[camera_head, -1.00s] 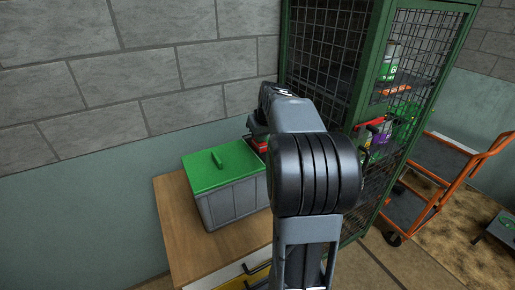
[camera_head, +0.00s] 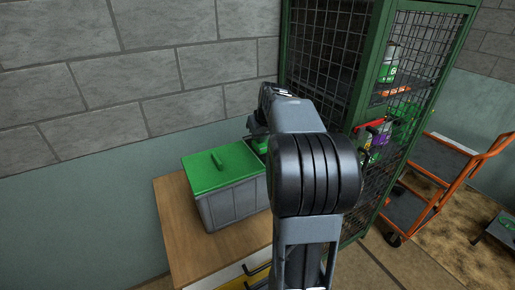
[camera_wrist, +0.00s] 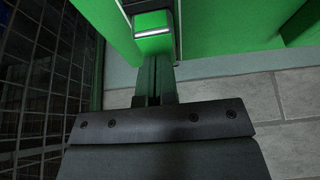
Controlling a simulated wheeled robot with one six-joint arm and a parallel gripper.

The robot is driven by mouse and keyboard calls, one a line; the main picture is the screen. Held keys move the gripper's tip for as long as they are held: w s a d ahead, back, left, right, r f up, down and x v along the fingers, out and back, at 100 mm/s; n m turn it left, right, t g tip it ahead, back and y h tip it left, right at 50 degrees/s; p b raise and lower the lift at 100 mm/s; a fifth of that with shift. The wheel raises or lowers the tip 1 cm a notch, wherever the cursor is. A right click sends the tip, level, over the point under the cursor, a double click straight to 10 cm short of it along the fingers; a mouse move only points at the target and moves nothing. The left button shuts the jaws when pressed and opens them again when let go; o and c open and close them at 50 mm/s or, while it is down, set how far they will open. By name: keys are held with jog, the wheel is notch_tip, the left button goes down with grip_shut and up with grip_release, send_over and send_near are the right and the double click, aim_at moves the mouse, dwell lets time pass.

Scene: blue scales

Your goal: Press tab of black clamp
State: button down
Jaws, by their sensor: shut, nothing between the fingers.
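In the wrist view my gripper (camera_wrist: 155,62) is shut and empty, its two fingers side by side. Just beyond the fingertips is a small bright green block (camera_wrist: 153,44) with a pale strip across it, likely the tab. I cannot tell whether the fingertips touch it. A dark piece (camera_wrist: 134,6) shows behind the block at the top edge; I cannot tell whether it is the black clamp. My arm hides my gripper there.
A grey box with a green lid (camera_head: 222,168) stands on a wooden-topped cabinet (camera_head: 180,238). A green mesh locker (camera_head: 325,60) stands behind my arm. An orange trolley (camera_head: 440,175) is at the right. The wrist view shows a block wall (camera_wrist: 285,100).

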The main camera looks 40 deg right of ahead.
notch_tip(320, 180, up, 8)
jog(key=p, duration=0.6)
jog(key=shift+r, duration=0.25)
dwell(0.4)
jog(key=m+g, duration=0.1)
jog(key=m, duration=0.1)
send_near(261, 156)
jog(key=a, duration=0.1)
jog(key=w+a, duration=0.1)
jog(key=a, duration=0.1)
jog(key=shift+f, duration=0.1)
jog(key=s+a+n, duration=0.1)
jog(key=s+a, duration=0.5)
jog(key=a, duration=0.3)
jog(key=s+a+f+n+t, duration=0.1)
jog(key=s+a+n, duration=0.1)
jog(key=s+a, duration=0.4)
jog(key=a, duration=0.2)
jog(key=shift+s+a+f+y, duration=0.25)
jog(key=shift+s+a+y, duration=0.05)
jog(key=shift+a, duration=0.1)
